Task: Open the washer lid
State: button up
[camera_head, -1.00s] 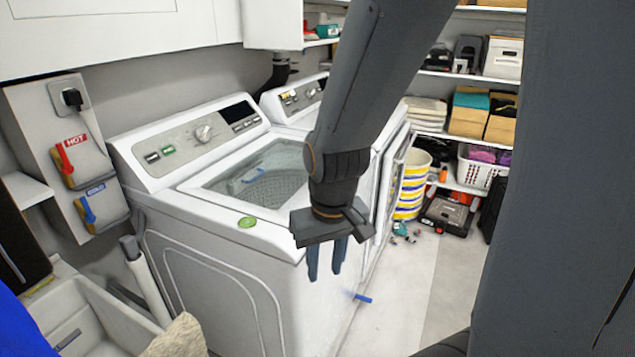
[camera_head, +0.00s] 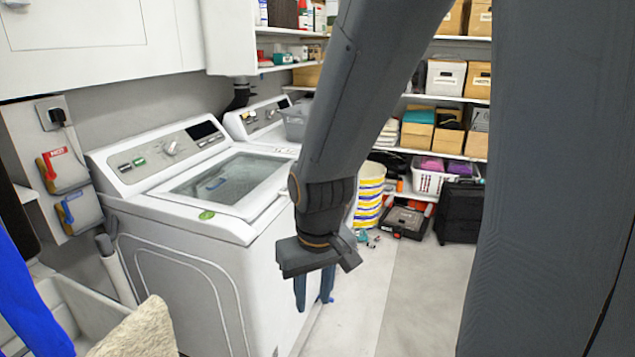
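The white washer (camera_head: 200,265) stands left of centre, with its control panel at the back. Its lid (camera_head: 228,182) has a glass window and lies flat, closed on the top. The washer's right side is partly hidden behind my arm.
A second white machine (camera_head: 250,122) stands behind, with a grey basket (camera_head: 296,122) on it. A sink (camera_head: 75,305) is at the lower left. A striped bucket (camera_head: 368,196), a toolbox (camera_head: 405,218) and a black case (camera_head: 460,211) stand by the shelves.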

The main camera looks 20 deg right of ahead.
aim_at(247, 209)
jog(key=z, duration=0.35)
jog(key=i, duration=1)
